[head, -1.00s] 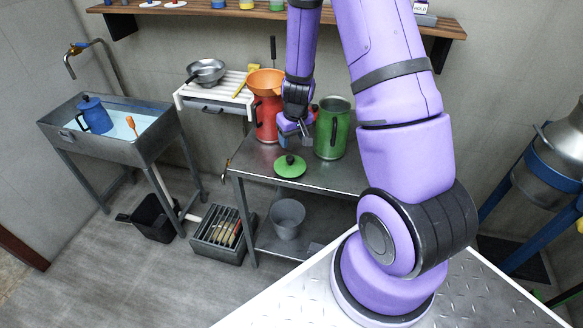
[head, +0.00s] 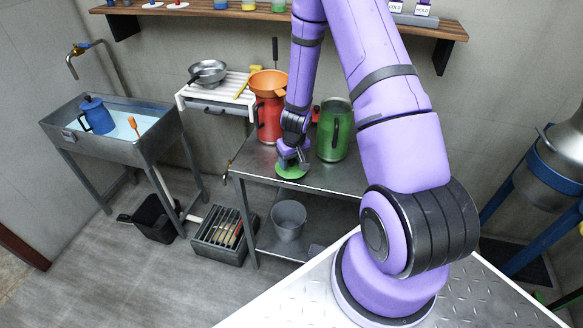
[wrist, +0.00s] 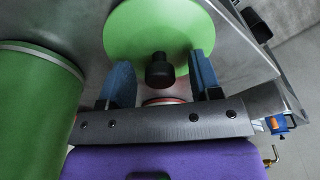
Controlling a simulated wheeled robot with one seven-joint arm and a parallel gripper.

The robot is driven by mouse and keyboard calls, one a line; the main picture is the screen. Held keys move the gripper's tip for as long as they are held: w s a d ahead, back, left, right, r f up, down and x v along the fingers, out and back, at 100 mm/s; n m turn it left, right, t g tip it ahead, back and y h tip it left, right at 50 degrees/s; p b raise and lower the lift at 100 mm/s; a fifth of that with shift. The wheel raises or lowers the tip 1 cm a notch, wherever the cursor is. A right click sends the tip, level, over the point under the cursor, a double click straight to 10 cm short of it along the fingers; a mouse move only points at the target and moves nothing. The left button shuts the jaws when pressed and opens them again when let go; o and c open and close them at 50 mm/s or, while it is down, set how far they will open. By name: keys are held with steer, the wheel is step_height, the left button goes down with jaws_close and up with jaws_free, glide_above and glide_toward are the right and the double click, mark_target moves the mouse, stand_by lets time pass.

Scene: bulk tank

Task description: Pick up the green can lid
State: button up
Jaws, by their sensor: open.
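The green can lid (head: 291,172) lies flat on the metal table, mostly below my gripper in the head view. In the wrist view the lid (wrist: 128,38) is a green disc with a dark knob (wrist: 159,70) facing the camera. My gripper (wrist: 160,66) is open, with one blue finger on each side of the knob. Whether the fingers touch the lid I cannot tell. My gripper (head: 292,160) hides part of the lid in the head view. The green can (head: 334,130) stands upright to the right of the lid; it also shows in the wrist view (wrist: 35,110).
A red can (head: 269,122) with an orange funnel (head: 268,82) on it stands behind the gripper. The metal table (head: 325,178) has bare room in front of the green can. A sink (head: 150,148) is at left; a shelf (head: 330,22) runs above.

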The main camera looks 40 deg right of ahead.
steer(key=shift+f, duration=0.25)
steer(key=shift+c, duration=0.2)
steer(key=c, duration=1)
steer(key=shift+r, duration=0.15)
step_height(320, 180, up, 10)
steer(key=shift+f, duration=0.1)
